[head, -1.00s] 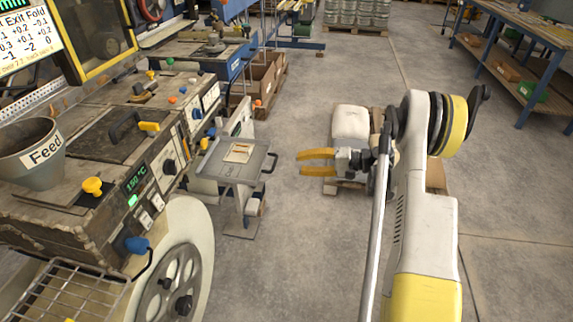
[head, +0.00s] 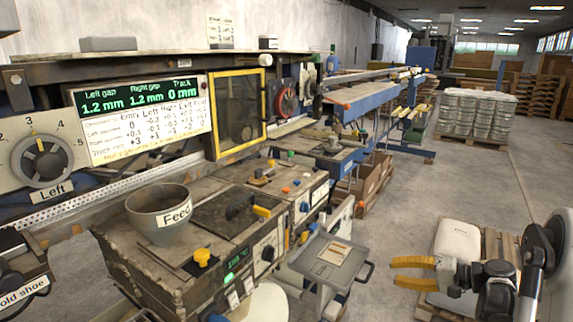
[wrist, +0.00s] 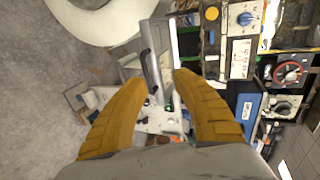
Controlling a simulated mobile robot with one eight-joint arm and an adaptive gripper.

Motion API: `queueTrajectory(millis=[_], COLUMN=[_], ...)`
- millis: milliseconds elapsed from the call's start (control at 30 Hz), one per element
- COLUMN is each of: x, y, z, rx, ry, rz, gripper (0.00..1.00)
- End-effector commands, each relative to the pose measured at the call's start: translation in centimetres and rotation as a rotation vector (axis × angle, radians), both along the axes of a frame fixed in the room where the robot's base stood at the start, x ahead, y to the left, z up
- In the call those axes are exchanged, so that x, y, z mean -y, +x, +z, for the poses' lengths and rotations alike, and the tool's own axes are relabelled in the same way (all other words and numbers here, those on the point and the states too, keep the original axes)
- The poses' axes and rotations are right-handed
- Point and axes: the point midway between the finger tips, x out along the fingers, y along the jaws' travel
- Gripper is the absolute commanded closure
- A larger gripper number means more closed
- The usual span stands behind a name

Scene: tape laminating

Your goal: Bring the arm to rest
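My gripper (head: 413,273) has two yellow fingers and is at the lower right of the head view. Its fingers are spread apart with nothing between them. In the wrist view my gripper (wrist: 160,100) also shows open and empty. My arm's white and black links run off the right edge of the head view. The gripper is to the right of a small grey tray stand (head: 330,262) and apart from it. Part of my arm is outside the frame.
The laminating machine fills the left, with a Feed hopper (head: 160,213), a display (head: 140,118) and a Left dial (head: 42,160). A pallet (head: 500,245) with a white sack (head: 455,245) stands behind the gripper. Grey floor (head: 420,190) beyond is clear.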

Motion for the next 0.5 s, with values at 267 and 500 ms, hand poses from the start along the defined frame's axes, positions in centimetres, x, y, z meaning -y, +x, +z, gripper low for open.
queueTrajectory(millis=[267, 500], x=[-8.9, -14.1], y=[-3.4, -10.7], z=[7.4, 11.2], rx=[-0.102, -0.107], ry=[-0.319, -0.623], rz=[0.028, 0.059], gripper=[0.68, 0.68])
